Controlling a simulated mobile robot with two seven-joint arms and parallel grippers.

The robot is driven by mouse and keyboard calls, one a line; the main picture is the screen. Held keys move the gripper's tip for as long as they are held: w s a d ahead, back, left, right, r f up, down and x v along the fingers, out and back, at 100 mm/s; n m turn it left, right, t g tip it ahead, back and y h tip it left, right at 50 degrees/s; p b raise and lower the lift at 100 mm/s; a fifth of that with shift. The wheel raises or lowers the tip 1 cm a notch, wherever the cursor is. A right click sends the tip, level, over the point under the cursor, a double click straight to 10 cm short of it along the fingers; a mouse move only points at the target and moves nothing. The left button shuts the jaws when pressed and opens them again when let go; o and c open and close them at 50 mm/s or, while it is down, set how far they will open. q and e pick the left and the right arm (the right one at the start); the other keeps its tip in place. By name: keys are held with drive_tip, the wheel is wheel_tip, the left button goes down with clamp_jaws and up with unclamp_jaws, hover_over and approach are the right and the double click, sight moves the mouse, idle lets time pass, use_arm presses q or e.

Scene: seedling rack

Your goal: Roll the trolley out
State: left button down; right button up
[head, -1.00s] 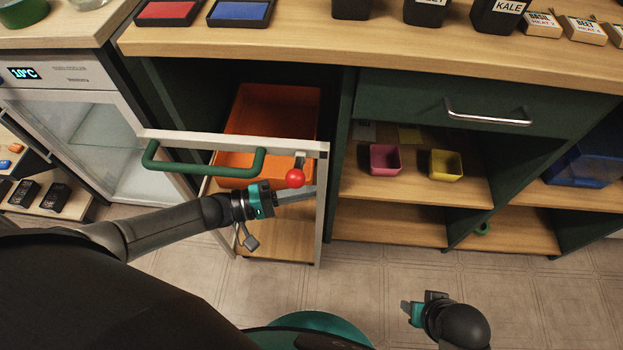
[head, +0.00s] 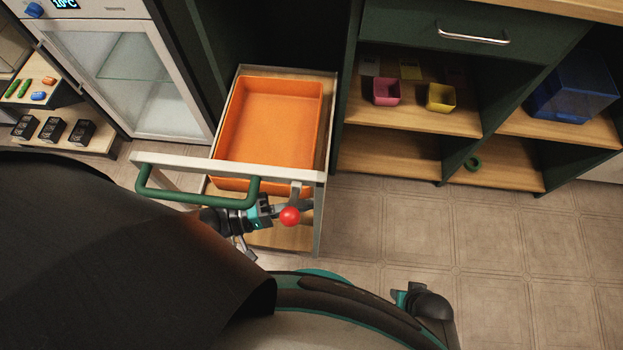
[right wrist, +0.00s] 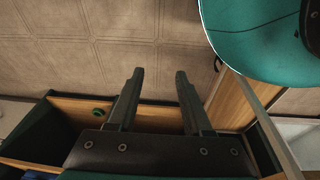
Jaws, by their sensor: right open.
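The trolley has a pale front rail (head: 300,175), a green bar handle (head: 200,198) and an orange bin (head: 268,115). It stands partly out of its bay in the dark green cabinet, with its back end still at the opening. A red knob (head: 289,216) sits near the right end of its front. My left gripper (head: 285,209) is at the trolley's front, right beside the red knob and below the rail. Its fingers are partly hidden, so its grip cannot be told. My right gripper (head: 402,297) is low at right, away from the trolley; in the right wrist view its fingers (right wrist: 160,74) are apart and empty.
A glass-door cooler (head: 135,75) stands left of the bay. Right of it are open shelves with a pink pot (head: 386,92), a yellow pot (head: 440,97) and a blue bin (head: 572,85). The tiled floor (head: 520,235) at right is clear.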

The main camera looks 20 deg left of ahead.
use_arm(q)
drive_tip(key=shift+s+d, duration=0.15)
drive_tip(key=shift+s, duration=0.5)
drive_tip(key=shift+s+d, duration=0.15)
drive_tip(key=shift+s, duration=0.45)
use_arm(e)
drive_tip(key=shift+s+d+f, duration=0.4)
drive_tip(key=shift+s+f, duration=0.1)
drive_tip(key=shift+s, duration=0.05)
